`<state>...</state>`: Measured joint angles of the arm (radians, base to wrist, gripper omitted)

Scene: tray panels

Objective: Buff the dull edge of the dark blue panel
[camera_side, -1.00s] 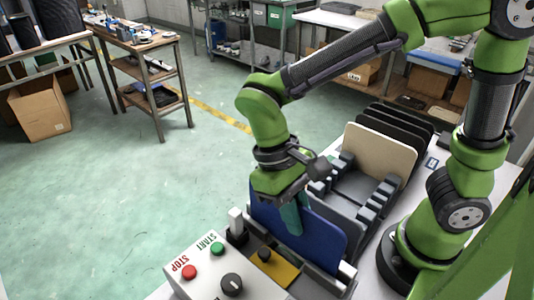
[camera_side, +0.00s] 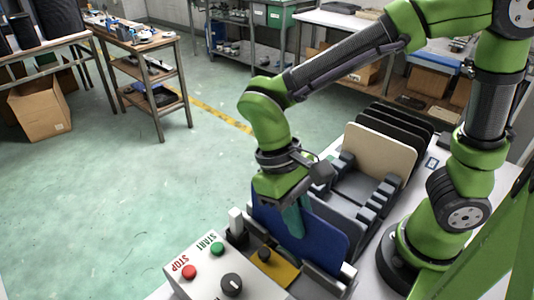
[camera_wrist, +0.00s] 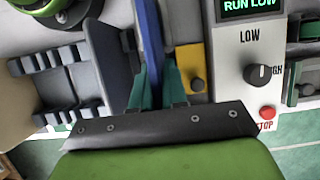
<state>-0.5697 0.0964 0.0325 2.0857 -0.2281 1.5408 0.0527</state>
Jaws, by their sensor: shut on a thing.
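The dark blue panel (camera_side: 325,242) stands upright on edge at the front of the rack, just behind the control box. My gripper (camera_side: 294,220) has its teal fingers at the panel's upper left part. In the wrist view, the fingers of my gripper (camera_wrist: 154,88) lie on both sides of the panel (camera_wrist: 152,45), shut on it. The panel's lower edge is hidden in the side view, and I cannot tell which edge is dull.
A control box (camera_side: 210,272) with red, green and black controls stands in front; its display (camera_wrist: 248,8) reads RUN LOW. A yellow plate (camera_side: 282,271) lies beside the panel. A beige panel (camera_side: 380,155) and several black panels (camera_side: 402,122) stand in the rack behind.

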